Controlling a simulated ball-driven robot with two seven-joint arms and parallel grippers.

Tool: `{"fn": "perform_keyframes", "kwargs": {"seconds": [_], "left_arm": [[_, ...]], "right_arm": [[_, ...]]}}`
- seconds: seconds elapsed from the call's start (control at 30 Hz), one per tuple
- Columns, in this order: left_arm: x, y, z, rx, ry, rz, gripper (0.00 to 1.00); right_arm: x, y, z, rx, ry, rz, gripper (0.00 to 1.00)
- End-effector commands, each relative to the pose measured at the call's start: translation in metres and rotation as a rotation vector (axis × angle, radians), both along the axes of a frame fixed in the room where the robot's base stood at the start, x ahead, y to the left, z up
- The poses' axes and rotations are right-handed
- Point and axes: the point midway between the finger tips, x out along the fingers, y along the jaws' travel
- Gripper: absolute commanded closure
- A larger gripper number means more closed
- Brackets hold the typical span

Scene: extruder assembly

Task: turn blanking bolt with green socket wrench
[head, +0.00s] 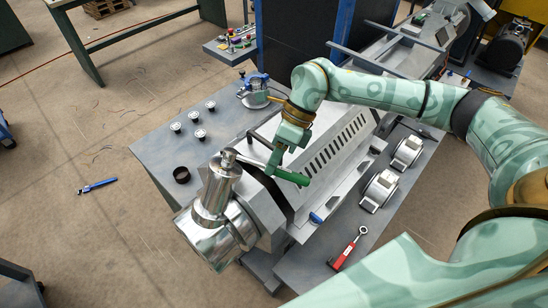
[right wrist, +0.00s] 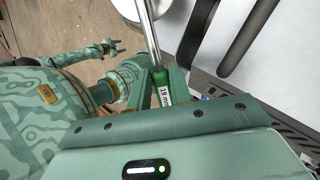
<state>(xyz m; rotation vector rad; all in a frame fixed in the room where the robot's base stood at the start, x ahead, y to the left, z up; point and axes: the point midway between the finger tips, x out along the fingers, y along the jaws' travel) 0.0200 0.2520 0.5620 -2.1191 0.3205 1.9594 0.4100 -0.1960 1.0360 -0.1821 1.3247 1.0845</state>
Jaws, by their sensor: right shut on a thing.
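The green socket wrench (head: 290,177) has a green handle and a steel shaft. My right gripper (head: 274,163) is shut on its handle. In the right wrist view the handle (right wrist: 162,88) bears a "19 mm" label and sits between the fingers. The shaft runs left to the wrench head (head: 228,158), which is on top of the upright steel cylinder (head: 217,192) at the extruder's front end. The blanking bolt cannot be made out and seems hidden under the wrench head. My left gripper (right wrist: 113,47) shows small in the right wrist view, fingers apart, empty, away from the extruder.
A red-handled ratchet wrench (head: 348,249) and two metal clamp-like parts (head: 380,190) lie on the right bench. The left bench holds several small round parts (head: 196,122), a dark ring (head: 181,174) and a blue-topped device (head: 257,92). A blue tool (head: 97,186) lies on the floor.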

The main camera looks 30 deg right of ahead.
Motion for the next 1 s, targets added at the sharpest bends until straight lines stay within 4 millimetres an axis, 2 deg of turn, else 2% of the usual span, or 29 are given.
{"fn": "perform_keyframes", "kwargs": {"seconds": [0.2,1.0], "left_arm": [[-0.0008,0.0001,-0.0034,0.001,0.002,0.0,0.5],[0.0006,0.0001,0.005,0.001,-0.001,0.0,0.5]], "right_arm": [[0.0034,0.0004,0.0031,0.051,-0.043,-0.03,1.0],[0.0039,-0.0003,0.0093,0.027,-0.035,-0.027,1.0]]}}
